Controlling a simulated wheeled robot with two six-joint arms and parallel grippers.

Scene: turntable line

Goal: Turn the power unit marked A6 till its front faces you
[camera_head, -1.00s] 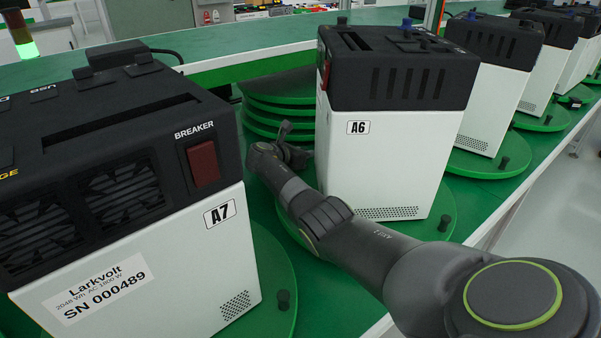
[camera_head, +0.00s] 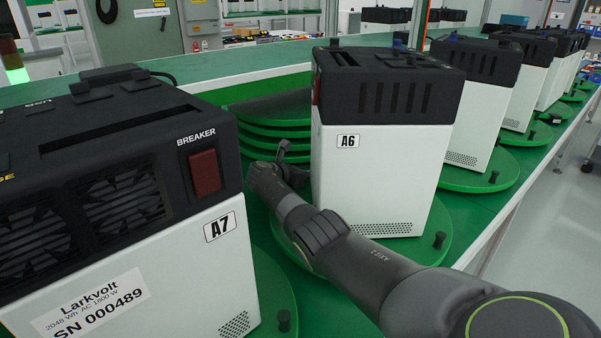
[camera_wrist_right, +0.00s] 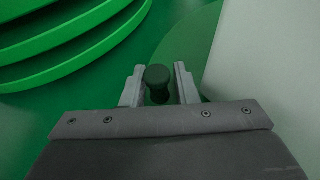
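The A6 power unit (camera_head: 380,175) stands upright on a round green turntable (camera_head: 443,222). It has a white body and a black top; the side with its A6 label and lower vent shows. A red part shows at its far left edge. My right gripper (camera_head: 284,153) is low beside its left side. In the right wrist view the gripper's (camera_wrist_right: 159,87) fingers are apart on either side of a dark green peg (camera_wrist_right: 158,78), with small gaps visible. The unit's pale wall (camera_wrist_right: 270,60) is close on the right. My left gripper is not in view.
The A7 unit (camera_head: 190,270) stands close at left, on its own turntable. Stacked green discs (camera_head: 265,115) lie behind the gripper. More units (camera_head: 490,100) line the green bench to the right. A second peg (camera_head: 439,240) stands at the turntable's right.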

